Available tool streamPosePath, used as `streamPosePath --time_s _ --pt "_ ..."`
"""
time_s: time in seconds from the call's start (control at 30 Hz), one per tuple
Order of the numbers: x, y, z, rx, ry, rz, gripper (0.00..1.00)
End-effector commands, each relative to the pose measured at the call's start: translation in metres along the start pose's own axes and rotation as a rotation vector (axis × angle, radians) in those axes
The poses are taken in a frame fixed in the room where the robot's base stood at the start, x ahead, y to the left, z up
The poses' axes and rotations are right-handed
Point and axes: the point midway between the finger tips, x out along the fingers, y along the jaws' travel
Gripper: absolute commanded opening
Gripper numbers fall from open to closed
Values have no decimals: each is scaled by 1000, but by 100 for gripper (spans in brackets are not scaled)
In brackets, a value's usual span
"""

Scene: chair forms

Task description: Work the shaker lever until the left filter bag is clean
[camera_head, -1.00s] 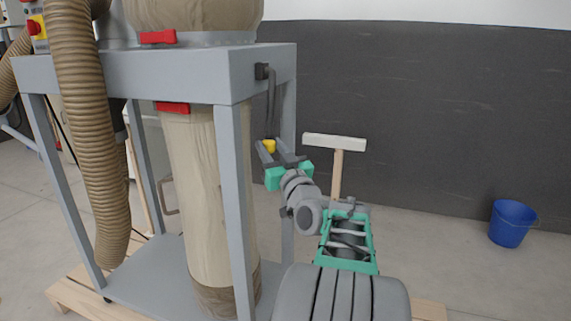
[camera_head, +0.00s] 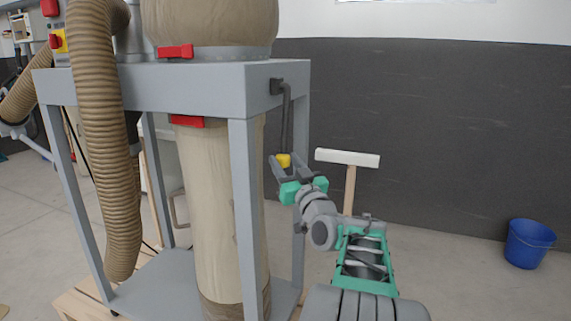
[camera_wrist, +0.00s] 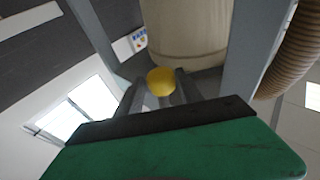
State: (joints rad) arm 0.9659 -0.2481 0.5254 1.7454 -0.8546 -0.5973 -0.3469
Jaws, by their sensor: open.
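The shaker lever (camera_head: 287,115) is a dark bent rod hanging from a pivot on the right side of the grey frame. Its yellow knob (camera_head: 284,160) is at the lower end. My gripper (camera_head: 285,167) is open, with its fingers on either side of the knob. The wrist view also shows the yellow knob (camera_wrist: 161,82) between the two fingers; I cannot tell whether they touch it. The lower filter bag (camera_head: 212,200) is beige cloth with a darker band near its bottom, inside the frame. The upper bag (camera_head: 208,22) bulges above the frame.
The grey frame (camera_head: 243,200) stands on a wooden pallet, with its near post close to my arm. A ribbed brown hose (camera_head: 100,150) hangs at its left. A wooden-handled push broom (camera_head: 347,158) leans behind my gripper. A blue bucket (camera_head: 528,244) stands at the right on open floor.

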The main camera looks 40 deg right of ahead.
Motion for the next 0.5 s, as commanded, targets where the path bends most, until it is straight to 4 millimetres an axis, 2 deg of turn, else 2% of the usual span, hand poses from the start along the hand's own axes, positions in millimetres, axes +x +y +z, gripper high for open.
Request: streamPosePath --time_s 0.13,0.4,0.5 --pt "-15 1 0 -2 1 3 44" --pt "-68 1 1 -1 0 4 44" --pt "-77 0 1 -1 -1 2 44"
